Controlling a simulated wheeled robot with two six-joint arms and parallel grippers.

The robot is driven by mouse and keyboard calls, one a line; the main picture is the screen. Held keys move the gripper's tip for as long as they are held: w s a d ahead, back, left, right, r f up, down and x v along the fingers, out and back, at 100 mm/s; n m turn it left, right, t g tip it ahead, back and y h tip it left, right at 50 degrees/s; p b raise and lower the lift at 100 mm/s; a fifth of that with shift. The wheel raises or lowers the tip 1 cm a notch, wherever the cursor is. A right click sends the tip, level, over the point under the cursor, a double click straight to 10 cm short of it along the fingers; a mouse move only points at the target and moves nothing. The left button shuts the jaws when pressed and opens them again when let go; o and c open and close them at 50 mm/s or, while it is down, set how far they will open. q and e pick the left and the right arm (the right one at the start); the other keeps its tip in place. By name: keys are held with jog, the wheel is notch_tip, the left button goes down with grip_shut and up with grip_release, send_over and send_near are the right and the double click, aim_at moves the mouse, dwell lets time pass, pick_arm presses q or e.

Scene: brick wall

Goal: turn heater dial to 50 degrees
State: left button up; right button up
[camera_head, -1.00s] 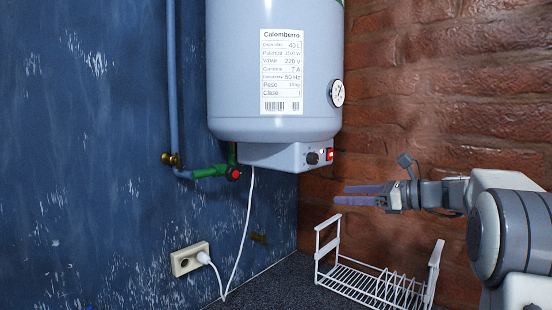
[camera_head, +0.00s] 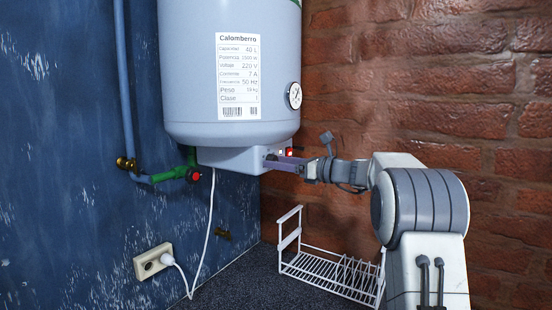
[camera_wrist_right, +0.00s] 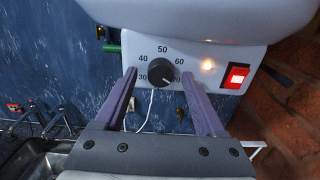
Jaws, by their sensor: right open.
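The white water heater (camera_head: 230,90) hangs in the corner with a control box (camera_head: 225,158) under it. In the right wrist view the black dial (camera_wrist_right: 160,71) sits on the box's face, ringed by numbers from 30 to 70. Its light mark points to the lower right, towards 70. My right gripper (camera_wrist_right: 159,74) is open, with one purple finger on each side of the dial. Whether the fingers touch it I cannot tell. In the head view the right gripper (camera_head: 273,163) reaches the box from the right and partly hides the dial. My left gripper is not in view.
A red switch (camera_wrist_right: 236,75) and a lit lamp (camera_wrist_right: 208,66) are right of the dial. A white dish rack (camera_head: 330,272) stands below the arm. A socket with a plug (camera_head: 153,261) and a pipe with a red-knobbed valve (camera_head: 193,175) are on the left.

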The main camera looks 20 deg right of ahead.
jog(key=shift+w, duration=0.1)
grip_shut()
jog(key=shift+w+f+n+b, duration=0.1)
jog(key=shift+n+b, duration=8.05)
jog(key=shift+n, duration=3.65)
